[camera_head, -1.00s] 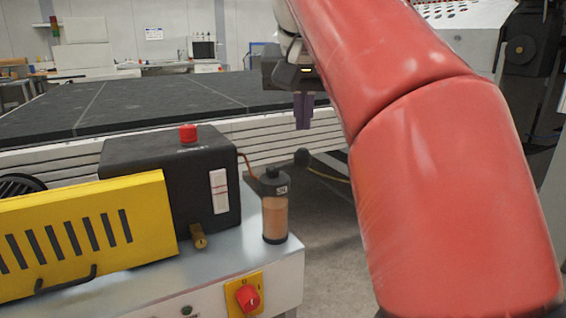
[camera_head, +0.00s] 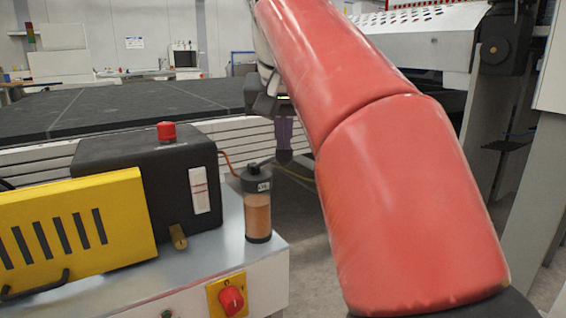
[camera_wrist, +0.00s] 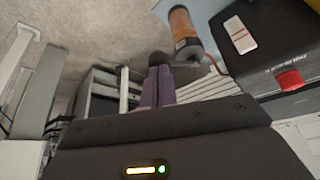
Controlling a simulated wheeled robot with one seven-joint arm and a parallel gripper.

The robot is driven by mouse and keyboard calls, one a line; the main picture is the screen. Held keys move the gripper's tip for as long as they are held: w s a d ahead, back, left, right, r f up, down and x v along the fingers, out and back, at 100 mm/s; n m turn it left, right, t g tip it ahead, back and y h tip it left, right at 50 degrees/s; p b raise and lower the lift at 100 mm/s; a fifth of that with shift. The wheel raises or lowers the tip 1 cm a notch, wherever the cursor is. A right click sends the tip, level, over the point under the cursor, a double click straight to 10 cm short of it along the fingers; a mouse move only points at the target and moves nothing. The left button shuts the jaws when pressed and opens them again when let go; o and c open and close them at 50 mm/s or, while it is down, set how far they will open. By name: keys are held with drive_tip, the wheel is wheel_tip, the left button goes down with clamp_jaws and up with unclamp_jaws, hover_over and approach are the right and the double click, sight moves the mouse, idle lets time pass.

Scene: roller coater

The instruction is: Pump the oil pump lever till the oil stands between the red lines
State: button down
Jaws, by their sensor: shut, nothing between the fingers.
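The oil pump (camera_head: 258,215) is a clear cylinder of orange-brown oil with a black cap, upright on the machine's corner; it also shows in the wrist view (camera_wrist: 183,28). Its lever ends in a dark round knob (camera_head: 284,156), seen in the wrist view (camera_wrist: 159,58) just beyond my fingertips. My gripper (camera_head: 284,146) is shut and empty, purple fingers pointing down directly over the knob, seemingly touching it.
The black box (camera_head: 150,170) has a red button (camera_head: 166,131) on top and a brass fitting (camera_head: 178,237) low in front. A yellow slotted guard (camera_head: 70,230) stands left, a red rotary switch (camera_head: 231,298) below. A long dark table (camera_head: 130,108) lies behind.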

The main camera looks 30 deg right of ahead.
sight(283, 161)
drive_tip(key=shift+w+f, duration=0.2)
drive_tip(key=shift+f, duration=0.05)
wheel_tip(283, 161, down, 5)
drive_tip(key=b, duration=0.3)
drive_tip(key=shift+r, duration=0.3)
